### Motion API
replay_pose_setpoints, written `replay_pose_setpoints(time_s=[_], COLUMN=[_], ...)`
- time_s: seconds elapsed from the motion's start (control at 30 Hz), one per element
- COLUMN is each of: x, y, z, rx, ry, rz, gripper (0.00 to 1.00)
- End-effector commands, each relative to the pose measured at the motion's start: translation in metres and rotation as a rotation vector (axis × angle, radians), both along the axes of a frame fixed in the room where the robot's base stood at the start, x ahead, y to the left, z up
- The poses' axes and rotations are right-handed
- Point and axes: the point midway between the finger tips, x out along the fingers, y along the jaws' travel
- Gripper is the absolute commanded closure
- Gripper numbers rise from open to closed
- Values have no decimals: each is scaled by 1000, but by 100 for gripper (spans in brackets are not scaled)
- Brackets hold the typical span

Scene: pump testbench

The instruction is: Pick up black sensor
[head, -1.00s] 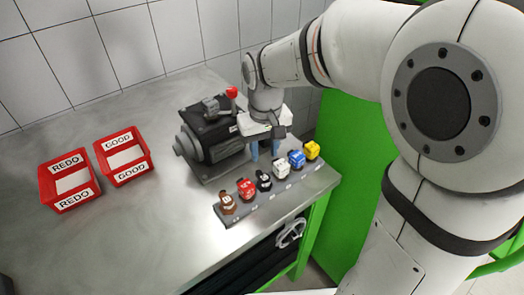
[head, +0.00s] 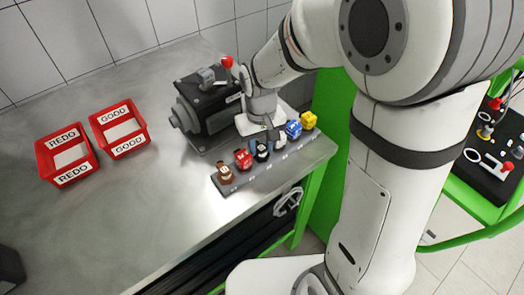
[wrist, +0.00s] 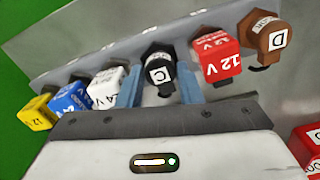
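The black sensor (wrist: 161,72), marked C, stands upright in the sensor row in the wrist view. In the head view the black sensor (head: 262,154) is partly covered by my gripper (head: 266,138). In the wrist view the blue fingers of my gripper (wrist: 162,84) lie on either side of the black sensor. The fingers look open, with no clear sign of pressing on it.
A red 12 V sensor (wrist: 219,58) and a brown sensor (wrist: 262,38) stand on one side. White (wrist: 106,88), blue (wrist: 72,98) and yellow (wrist: 36,112) sensors stand on the other. A pump (head: 205,105) is behind; REDO (head: 67,152) and GOOD (head: 119,128) bins are left.

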Motion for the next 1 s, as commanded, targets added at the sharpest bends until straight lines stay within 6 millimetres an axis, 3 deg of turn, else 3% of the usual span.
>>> replay_pose_setpoints(time_s=[0.23, 0.53, 1.0], x=[0, 1, 0], y=[0, 1, 1], z=[0, 6, 88], rx=[0, 1, 1], ry=[0, -4, -4], rz=[1, 1, 2], gripper=[88, 89, 89])
